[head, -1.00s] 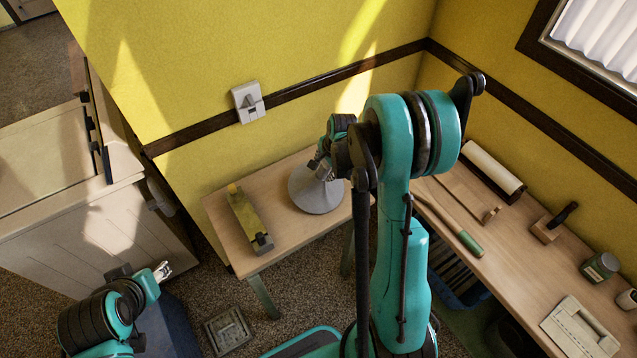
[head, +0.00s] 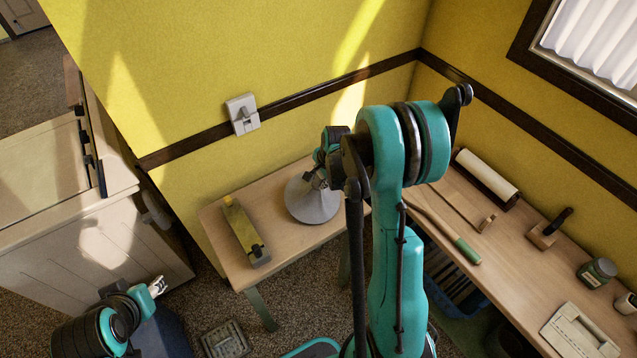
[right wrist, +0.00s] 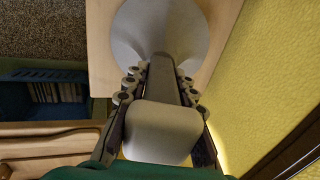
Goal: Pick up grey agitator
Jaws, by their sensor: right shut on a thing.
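The grey agitator (head: 312,204) has a wide cone-shaped base and stands upright on the small wooden table. In the right wrist view its base (right wrist: 187,35) flares out beyond the fingers and its thick top (right wrist: 163,132) sits between them. My right gripper (head: 320,176) is shut on the agitator's upper part; in the right wrist view both fingers (right wrist: 160,82) press along its narrow stem. My own arm hides part of the table behind it. My left gripper (head: 157,286) is low at the left, away from the table, empty; its jaw gap is too small to judge.
The small wooden table (head: 285,245) also holds a yellow-and-grey level-like tool (head: 242,228). A long bench (head: 520,262) at the right carries a roller, a wooden-handled tool and a jar (head: 597,271). A yellow wall stands close behind. A cream cabinet (head: 100,235) is at the left.

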